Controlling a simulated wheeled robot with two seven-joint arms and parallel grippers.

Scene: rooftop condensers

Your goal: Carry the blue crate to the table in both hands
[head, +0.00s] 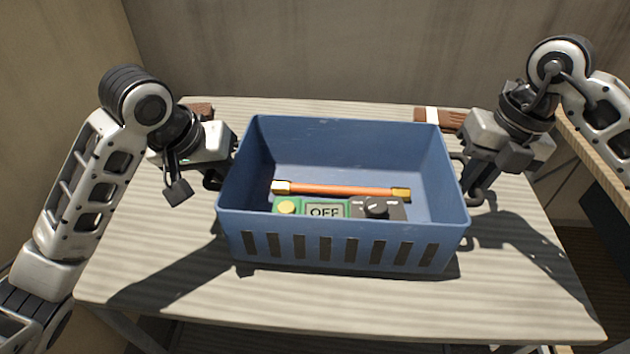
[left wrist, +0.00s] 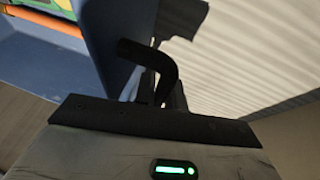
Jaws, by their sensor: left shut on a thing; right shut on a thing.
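The blue crate (head: 345,235) is over the table (head: 200,285), level, its slotted long side facing me. I cannot tell whether it rests on the top or hangs just above it. My left gripper (head: 213,178) is shut on the dark handle at the crate's left end; this handle (left wrist: 152,58) also shows in the left wrist view. My right gripper (head: 472,185) is shut on the right-end handle, partly hidden by the gripper. Inside the crate lie a copper-coloured tube with brass ends (head: 340,190) and a green and dark meter (head: 325,209) reading OFF.
A brown object with a white band (head: 437,118) lies at the table's back right, partly behind the crate. Another brown object (head: 201,110) lies at the back left. A wall (head: 320,50) stands behind the table. The table's front strip is clear.

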